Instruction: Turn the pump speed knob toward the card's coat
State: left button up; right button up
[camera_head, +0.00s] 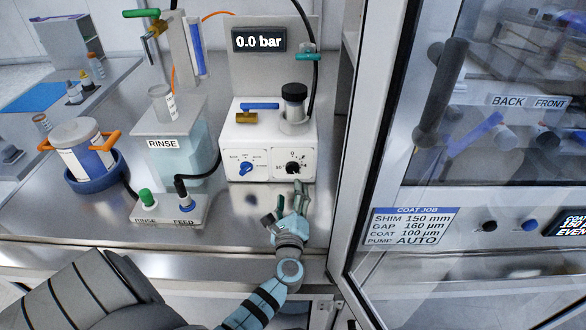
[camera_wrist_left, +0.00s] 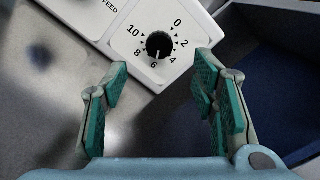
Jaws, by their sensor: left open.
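The black pump speed knob (camera_head: 293,168) is on the front of the white pump box (camera_head: 236,131). In the left wrist view the knob (camera_wrist_left: 159,44) has a dial from 0 to 10, and its white mark appears to point near 6. My left gripper (camera_head: 286,203) is open and empty, just in front of and below the knob. In the left wrist view its teal-padded fingers (camera_wrist_left: 160,82) are apart, with the knob beyond them, untouched. The coat job card (camera_head: 411,227) reads shim 150, gap 160, coat 100 and pump AUTO. My right gripper is not in view.
A blue selector knob (camera_head: 246,168) is left of the speed knob. The display (camera_head: 259,40) above reads 0.0 bar. A glass-doored cabinet frame (camera_head: 377,120) rises close on the right.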

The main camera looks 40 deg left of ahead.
aim_at(292, 170)
pick_arm(q)
jog(key=x, duration=0.5)
jog(key=shift+s+a+r, duration=0.15)
jog(key=shift+s+r, duration=0.05)
jog(key=x, duration=0.3)
jog(key=b+x, duration=0.1)
jog(key=x, duration=0.1)
jog(key=shift+w+d+f, duration=0.25)
jog(key=shift+f, duration=0.15)
jog(key=shift+w+a, duration=0.1)
jog(key=shift+a, duration=0.05)
jog(key=shift+s+r, duration=0.2)
jog(key=shift+s, duration=0.1)
jog(key=shift+c, duration=0.8)
jog(key=c, duration=1)
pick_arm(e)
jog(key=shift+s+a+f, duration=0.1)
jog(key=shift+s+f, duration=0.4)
